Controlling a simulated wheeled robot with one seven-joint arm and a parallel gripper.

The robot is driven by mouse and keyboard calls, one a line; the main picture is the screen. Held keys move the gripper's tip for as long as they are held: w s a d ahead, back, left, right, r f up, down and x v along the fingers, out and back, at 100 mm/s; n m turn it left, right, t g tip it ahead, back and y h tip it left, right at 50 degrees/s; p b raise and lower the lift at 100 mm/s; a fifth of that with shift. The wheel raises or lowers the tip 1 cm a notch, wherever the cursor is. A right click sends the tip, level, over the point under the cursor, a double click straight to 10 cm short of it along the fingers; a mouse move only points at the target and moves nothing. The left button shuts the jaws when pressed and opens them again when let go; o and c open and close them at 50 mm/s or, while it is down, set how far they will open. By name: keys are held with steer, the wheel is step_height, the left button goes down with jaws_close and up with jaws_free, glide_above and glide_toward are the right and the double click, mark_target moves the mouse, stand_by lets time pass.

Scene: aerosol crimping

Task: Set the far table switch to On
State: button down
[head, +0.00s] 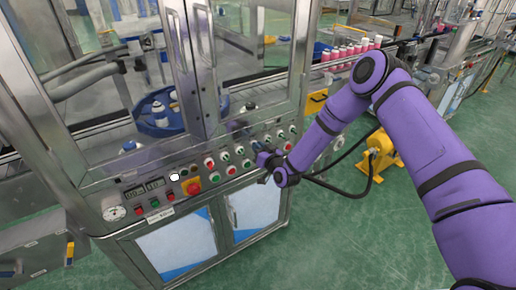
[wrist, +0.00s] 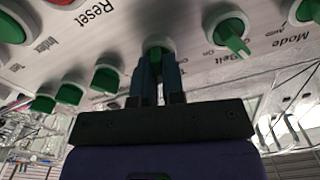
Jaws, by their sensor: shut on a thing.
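My gripper (wrist: 157,68) reaches up to the control panel in the wrist view, its two dark fingers closed around a green switch knob (wrist: 155,50) with a pale round collar. The label beside this knob is mostly hidden by the fingers; only a letter like T shows, so I cannot read its setting. In the head view my gripper (head: 262,159) is at the right part of the panel (head: 155,192), and the held knob is hidden behind it.
A green Belt switch (wrist: 232,38) is just right of the fingers. Green buttons (wrist: 104,80) sit close on the left, near the Reset and Index labels. A red emergency button (head: 192,187) is farther left on the panel. Glass doors (head: 250,60) stand above the panel.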

steer(key=shift+d+m, duration=0.1)
steer(key=shift+m, duration=1.4)
steer(key=shift+f, duration=0.1)
steer(key=c, duration=1.2)
jaws_free()
steer(key=v, duration=1)
steer(key=shift+s+d, duration=0.3)
